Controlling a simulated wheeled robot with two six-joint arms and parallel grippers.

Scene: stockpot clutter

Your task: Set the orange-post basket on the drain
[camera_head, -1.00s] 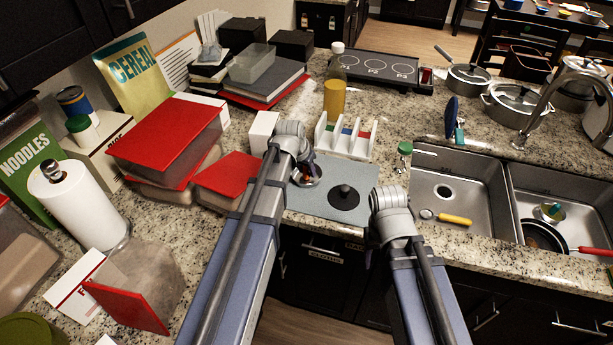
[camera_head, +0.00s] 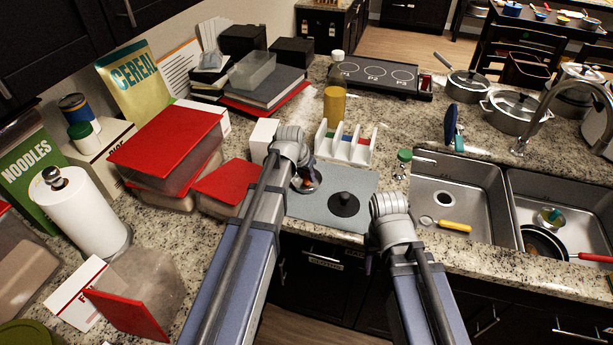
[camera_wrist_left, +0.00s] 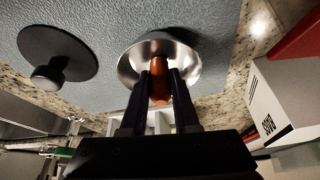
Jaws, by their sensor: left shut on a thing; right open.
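The orange-post basket (camera_head: 306,182) is a small shiny metal cup on the grey mat (camera_head: 318,206). In the left wrist view the basket (camera_wrist_left: 190,62) shows its round bowl and orange post (camera_wrist_left: 160,80). My left gripper (camera_head: 304,172) is above it, its dark fingers (camera_wrist_left: 160,88) shut on either side of the post. The bowl appears still at the mat. The drain (camera_head: 443,198) is a round hole in the floor of the left sink basin. My right gripper (camera_head: 369,264) is open, low in front of the counter edge, mostly hidden by its own arm.
A black stopper (camera_head: 344,204) lies on the mat right of the basket. A yellow-handled tool (camera_head: 454,226) lies in the left basin. A green-capped jar (camera_head: 402,162) stands by the sink's left rim. A white divided rack (camera_head: 345,148) is behind the mat.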

